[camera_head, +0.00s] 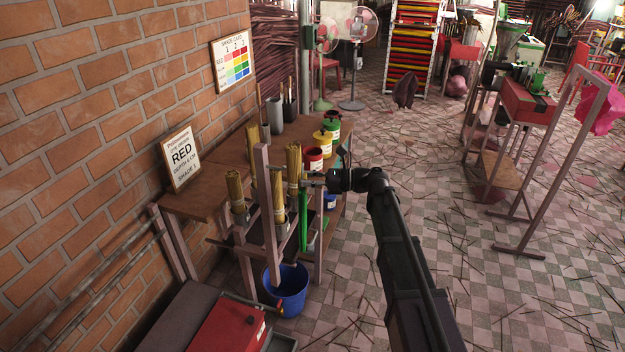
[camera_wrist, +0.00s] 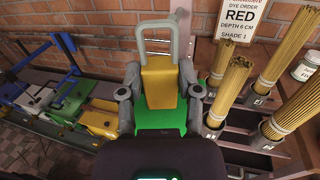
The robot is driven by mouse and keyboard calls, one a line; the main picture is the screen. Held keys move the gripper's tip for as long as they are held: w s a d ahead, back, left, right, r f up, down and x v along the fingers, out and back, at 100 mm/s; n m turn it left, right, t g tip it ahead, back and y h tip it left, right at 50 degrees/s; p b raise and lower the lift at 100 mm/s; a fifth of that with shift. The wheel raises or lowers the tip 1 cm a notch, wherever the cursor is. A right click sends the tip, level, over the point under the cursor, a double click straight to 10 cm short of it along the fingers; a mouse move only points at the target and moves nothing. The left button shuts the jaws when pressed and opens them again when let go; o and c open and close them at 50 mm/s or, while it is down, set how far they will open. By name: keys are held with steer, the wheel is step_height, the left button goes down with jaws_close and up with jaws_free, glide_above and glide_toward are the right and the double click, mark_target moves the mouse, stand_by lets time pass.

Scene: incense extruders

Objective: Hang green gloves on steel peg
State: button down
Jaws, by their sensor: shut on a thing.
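The green gloves (camera_head: 304,215) hang down as a narrow green strip below my gripper (camera_head: 314,180) in the head view, beside an upright wooden post. In the wrist view, the green material (camera_wrist: 160,118) sits between the fingers of my gripper (camera_wrist: 161,95), which is shut on it. A yellow block (camera_wrist: 160,82) with a pale loop-shaped frame above shows there too; I cannot tell if it is behind the gloves or touching them. I cannot clearly pick out the steel peg in either view.
A wooden bench (camera_head: 205,200) along the brick wall holds incense bundles (camera_head: 235,190) and paint cans (camera_head: 322,138). A blue bucket (camera_head: 290,290) stands on the floor below. A red box (camera_head: 228,325) is at the front.

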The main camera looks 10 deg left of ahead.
steer(key=shift+w+a+f, duration=0.15)
steer(key=shift+a, duration=1.55)
steer(key=shift+w+a+f, duration=0.1)
steer(key=shift+a, duration=1.6)
steer(key=shift+a+f+b, duration=0.45)
steer(key=shift+a+b, duration=0.05)
steer(key=shift+b, duration=0.15)
steer(key=shift+a, duration=0.1)
steer(key=shift+c, duration=1)
jaws_free()
steer(key=w+d, duration=0.2)
steer(key=d, duration=1)
steer(key=shift+w, duration=0.15)
